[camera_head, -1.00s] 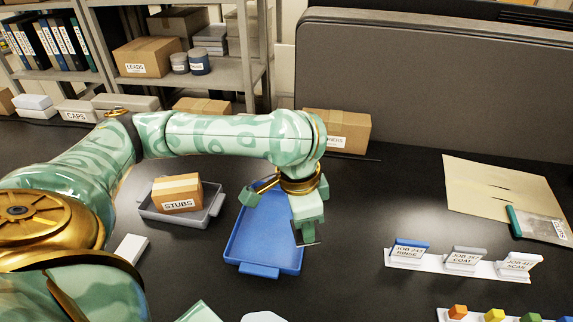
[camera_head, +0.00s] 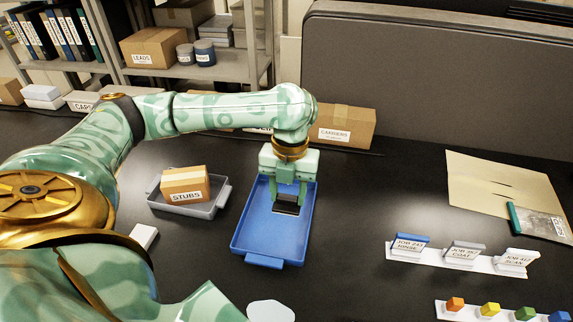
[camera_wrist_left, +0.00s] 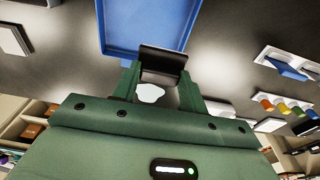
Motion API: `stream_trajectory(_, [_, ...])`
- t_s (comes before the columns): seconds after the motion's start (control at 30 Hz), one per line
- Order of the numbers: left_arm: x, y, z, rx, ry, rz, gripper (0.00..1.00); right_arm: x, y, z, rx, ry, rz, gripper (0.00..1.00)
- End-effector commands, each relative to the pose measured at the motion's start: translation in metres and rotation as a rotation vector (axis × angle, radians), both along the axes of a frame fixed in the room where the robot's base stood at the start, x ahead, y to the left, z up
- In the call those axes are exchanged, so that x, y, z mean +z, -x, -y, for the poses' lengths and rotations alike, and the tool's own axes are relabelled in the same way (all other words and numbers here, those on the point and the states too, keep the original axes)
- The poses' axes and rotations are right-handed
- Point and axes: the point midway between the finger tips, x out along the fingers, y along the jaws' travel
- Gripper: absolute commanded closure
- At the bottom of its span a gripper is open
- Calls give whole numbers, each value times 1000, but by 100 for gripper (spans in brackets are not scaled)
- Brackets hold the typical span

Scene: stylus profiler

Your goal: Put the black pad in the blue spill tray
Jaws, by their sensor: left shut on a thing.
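My left gripper (camera_head: 288,196) is shut on the black pad (camera_head: 286,206), which hangs at its fingertips. In the head view the pad appears over the middle of the blue spill tray (camera_head: 266,240); whether it touches the tray floor I cannot tell. In the left wrist view the pad (camera_wrist_left: 162,60) spans between the two green fingers of my gripper (camera_wrist_left: 160,78), with the tray (camera_wrist_left: 150,22) beyond it. The rest of the tray floor looks bare. My right gripper is not in view.
A grey tray with a cardboard STUBS box (camera_head: 186,186) stands left of the blue tray. Cardboard boxes (camera_head: 342,125) stand behind it. A label rack (camera_head: 460,256) and a row of coloured blocks (camera_head: 490,309) are at right. The black table between is clear.

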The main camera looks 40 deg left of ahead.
Motion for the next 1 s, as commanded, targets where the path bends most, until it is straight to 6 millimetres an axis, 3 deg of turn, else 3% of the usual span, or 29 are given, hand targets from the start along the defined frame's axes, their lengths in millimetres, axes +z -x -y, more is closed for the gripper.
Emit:
stream_trajectory(0.27, [-42,-65,-40,8,3,-3,78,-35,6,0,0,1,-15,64])
stream_trajectory(0.4, [-73,-84,-52,6,2,-5,78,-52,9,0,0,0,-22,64])
stream_trajectory(0.67, [-90,-99,-63,3,2,0,78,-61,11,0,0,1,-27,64])
stream_trajectory(0.9, [-124,-102,-64,3,1,-2,78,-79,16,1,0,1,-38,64])
stream_trajectory(1.0, [-123,-102,-65,3,0,1,78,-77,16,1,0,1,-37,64])
